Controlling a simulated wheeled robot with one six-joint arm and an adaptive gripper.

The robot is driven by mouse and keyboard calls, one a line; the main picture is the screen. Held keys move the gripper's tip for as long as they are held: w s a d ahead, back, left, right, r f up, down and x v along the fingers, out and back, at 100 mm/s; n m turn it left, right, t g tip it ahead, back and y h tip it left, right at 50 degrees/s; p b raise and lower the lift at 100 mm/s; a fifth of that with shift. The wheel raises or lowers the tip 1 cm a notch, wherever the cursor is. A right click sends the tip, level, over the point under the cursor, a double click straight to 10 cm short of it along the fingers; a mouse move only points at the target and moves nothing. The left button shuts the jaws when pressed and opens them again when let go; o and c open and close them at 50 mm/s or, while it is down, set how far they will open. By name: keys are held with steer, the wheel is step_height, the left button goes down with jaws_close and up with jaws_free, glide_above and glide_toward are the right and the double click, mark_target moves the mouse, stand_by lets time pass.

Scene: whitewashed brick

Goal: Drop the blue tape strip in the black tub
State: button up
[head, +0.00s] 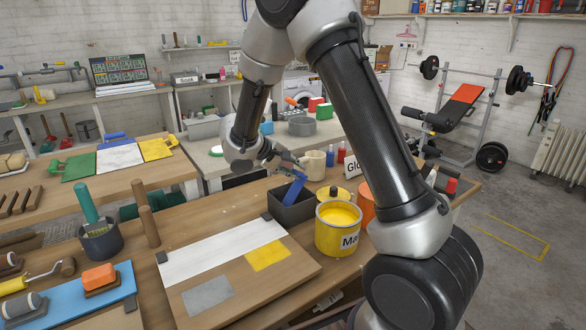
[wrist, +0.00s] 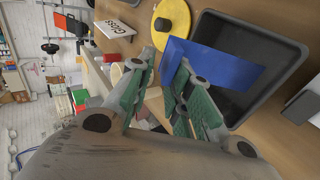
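The blue tape strip (head: 294,188) is tilted at the black tub (head: 291,211), its lower part inside the opening. In the wrist view the strip (wrist: 222,66) crosses the tub's near rim, and one end lies by my fingertips. The black tub (wrist: 296,52) fills the upper right there, and no other contents show. My gripper (wrist: 166,62) is just above the tub's edge, its fingers apart with a gap between the tips. One finger covers part of the strip. Whether the strip touches that finger or the tub floor cannot be told.
A yellow paint tin (head: 339,239) stands close to the tub's right. A yellow lid (wrist: 172,20), a cream mug (head: 313,164) and a white sign (wrist: 116,29) are nearby. A board with white, yellow and grey patches (head: 235,268) lies in front.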

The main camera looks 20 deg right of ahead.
steer(key=shift+o, duration=0.3)
steer(key=v, duration=1.2)
steer(key=s+d+f+n+g+y, duration=0.2)
steer(key=s+d+n+g+y, duration=0.1)
steer(key=s, duration=0.8)
steer(key=s+d+r+m+t+y, duration=0.2)
steer(key=s+d+r+y, duration=0.1)
steer(key=s, duration=0.6)
steer(key=s+d+r+m+t+y, duration=0.2)
steer(key=s+d+r, duration=0.4)
steer(key=s, duration=0.4)
steer(key=shift+s+d+r+m+t+y, duration=0.15)
steer(key=shift+r+m+t+y, duration=0.25)
steer(key=shift+r+m+y, duration=0.35)
